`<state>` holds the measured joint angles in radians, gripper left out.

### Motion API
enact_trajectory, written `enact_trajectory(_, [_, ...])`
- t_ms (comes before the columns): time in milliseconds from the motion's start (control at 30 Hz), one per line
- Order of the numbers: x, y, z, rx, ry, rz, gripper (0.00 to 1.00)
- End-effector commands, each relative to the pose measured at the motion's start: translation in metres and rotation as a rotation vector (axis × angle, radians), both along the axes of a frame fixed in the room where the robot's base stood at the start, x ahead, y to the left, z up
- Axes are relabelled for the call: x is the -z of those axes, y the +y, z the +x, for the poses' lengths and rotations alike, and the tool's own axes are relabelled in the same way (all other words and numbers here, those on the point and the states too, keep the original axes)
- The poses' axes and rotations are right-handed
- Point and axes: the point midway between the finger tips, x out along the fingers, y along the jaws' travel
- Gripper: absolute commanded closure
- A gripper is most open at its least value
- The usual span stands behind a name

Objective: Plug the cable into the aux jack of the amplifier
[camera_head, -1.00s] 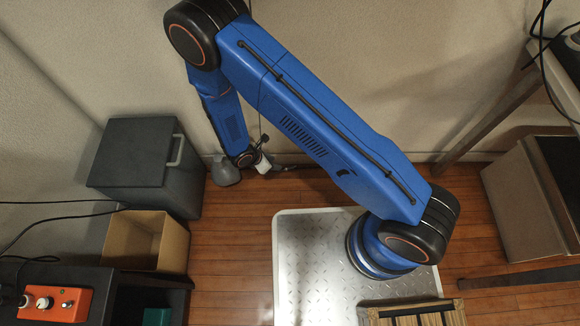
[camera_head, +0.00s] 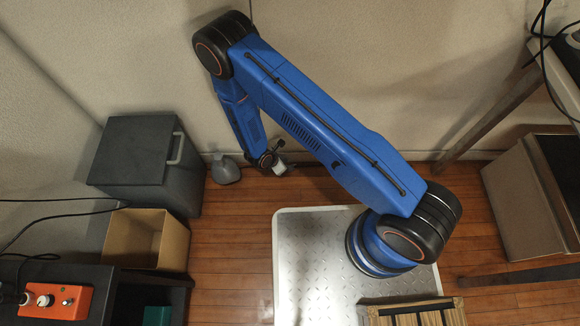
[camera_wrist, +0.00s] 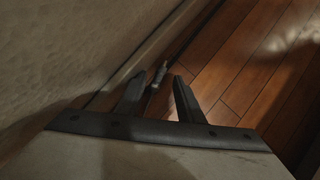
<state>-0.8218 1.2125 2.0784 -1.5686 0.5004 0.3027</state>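My gripper (camera_wrist: 160,80) is open, with its two dark fingers apart in the wrist view. A thin dark cable (camera_wrist: 188,42) runs along the foot of the wall, and its plug-like end (camera_wrist: 158,74) shows in the gap between the fingertips. I cannot tell whether it lies between the fingers or beyond them; no finger visibly touches it. I cannot make out an aux jack, or which object is the amplifier.
A grey lidded bin (camera_head: 140,165), an open cardboard box (camera_head: 150,240) and a grey jug-like object (camera_head: 226,170) stand at left. An orange pedal box (camera_head: 58,302) sits on a dark shelf. A large box with a dark face (camera_head: 520,205) stands under the table at right.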

Motion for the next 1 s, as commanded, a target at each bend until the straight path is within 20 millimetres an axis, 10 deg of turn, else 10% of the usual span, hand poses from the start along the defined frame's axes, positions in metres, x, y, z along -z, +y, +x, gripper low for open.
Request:
enact_trajectory(433, [0.0148, -0.0070, 0.0044, 0.000, 0.000, 0.000, 0.66])
enact_trajectory(600, [0.0148, -0.0069, 0.0045, 0.000, 0.000, 0.000, 1.00])
enact_trajectory(1000, [0.0149, -0.0067, 0.0046, 0.000, 0.001, 0.001, 1.00])
